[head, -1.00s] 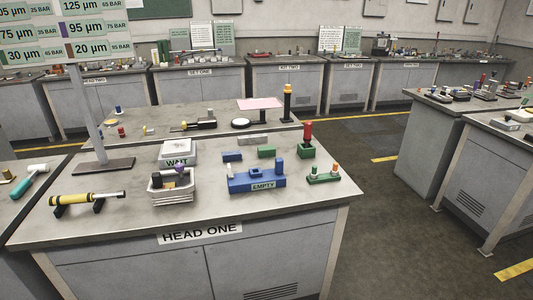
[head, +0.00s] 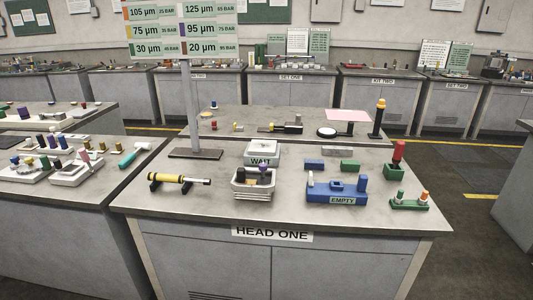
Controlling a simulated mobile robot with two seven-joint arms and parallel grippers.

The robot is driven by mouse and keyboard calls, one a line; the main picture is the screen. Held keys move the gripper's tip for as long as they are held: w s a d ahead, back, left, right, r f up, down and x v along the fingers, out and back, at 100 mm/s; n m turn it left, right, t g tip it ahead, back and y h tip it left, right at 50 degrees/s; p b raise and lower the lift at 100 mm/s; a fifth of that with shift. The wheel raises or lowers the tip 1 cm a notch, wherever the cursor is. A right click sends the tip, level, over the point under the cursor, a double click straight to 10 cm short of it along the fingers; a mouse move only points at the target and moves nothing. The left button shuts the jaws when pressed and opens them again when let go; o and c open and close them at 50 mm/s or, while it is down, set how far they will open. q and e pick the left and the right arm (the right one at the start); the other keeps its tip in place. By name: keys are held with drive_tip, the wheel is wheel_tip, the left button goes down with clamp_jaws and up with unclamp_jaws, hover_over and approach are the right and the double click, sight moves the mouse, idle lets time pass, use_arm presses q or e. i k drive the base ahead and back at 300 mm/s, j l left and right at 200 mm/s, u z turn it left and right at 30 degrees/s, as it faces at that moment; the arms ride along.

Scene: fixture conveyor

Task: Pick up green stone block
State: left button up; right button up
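A small green block (head: 350,166) lies on the HEAD ONE bench (head: 215,213), toward its right side. A blue block (head: 314,164) lies to its left, apart from it. The blue fixture marked EMPTY (head: 325,192) stands in front of both. A green base with a red-topped post (head: 395,172) stands to the right of the green block. Neither of my grippers is in view.
A white box marked WAIT (head: 262,149) and a white basket (head: 253,191) stand mid-bench. A yellow-and-black tool (head: 180,178) rests on the left. A small green rack (head: 409,205) is near the right edge. A sign post (head: 194,110) rises behind.

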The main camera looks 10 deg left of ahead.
sight(345, 165)
drive_tip(key=z, duration=1.7)
drive_tip(key=i+z, duration=0.2)
drive_tip(key=i, duration=0.5)
drive_tip(key=i+z, duration=0.3)
drive_tip(key=i, duration=0.35)
drive_tip(key=i+j+z, duration=0.1)
drive_tip(key=i+z, duration=0.25)
drive_tip(key=i, duration=0.25)
drive_tip(key=i+u, duration=0.35)
drive_tip(key=i, duration=0.25)
drive_tip(key=i+l+u, duration=0.2)
drive_tip(key=i+u, duration=0.15)
drive_tip(key=i, duration=0.2)
drive_tip(key=i+j+u, duration=0.1)
drive_tip(key=i+u, duration=0.85)
drive_tip(key=u, duration=0.15)
drive_tip(key=i+j, duration=0.1)
drive_tip(key=i, duration=1.25)
drive_tip(key=j+u, duration=0.05)
